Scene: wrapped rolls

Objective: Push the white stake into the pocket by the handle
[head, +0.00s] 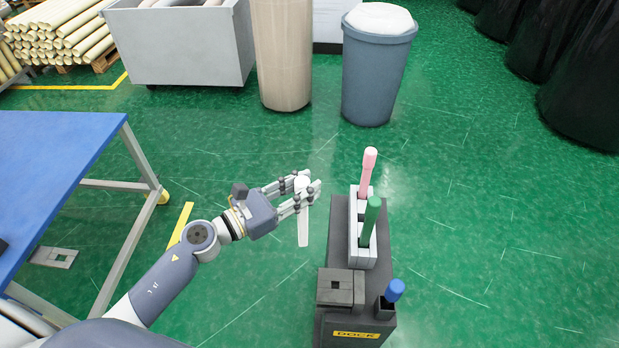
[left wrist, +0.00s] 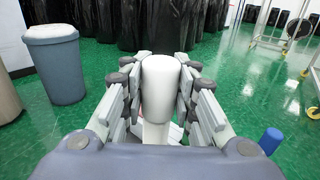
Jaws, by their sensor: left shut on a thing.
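My left gripper (head: 308,190) is shut on the handle of the white stake (head: 303,226). The stake hangs point down, close to upright, in the air left of the dark dock stand. In the left wrist view the white handle (left wrist: 160,88) sits between the fingers, and its lower part is mostly hidden. A grey block with a square pocket (head: 336,286) is on the near left of the stand, apart from the stake; the pocket looks empty. My right gripper is not in view.
A pink stake (head: 367,170) and a green stake (head: 370,219) stand in a light grey holder on the dock stand (head: 350,318). A blue stake (head: 394,290) stands at its near right. A blue table (head: 60,165) is at left.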

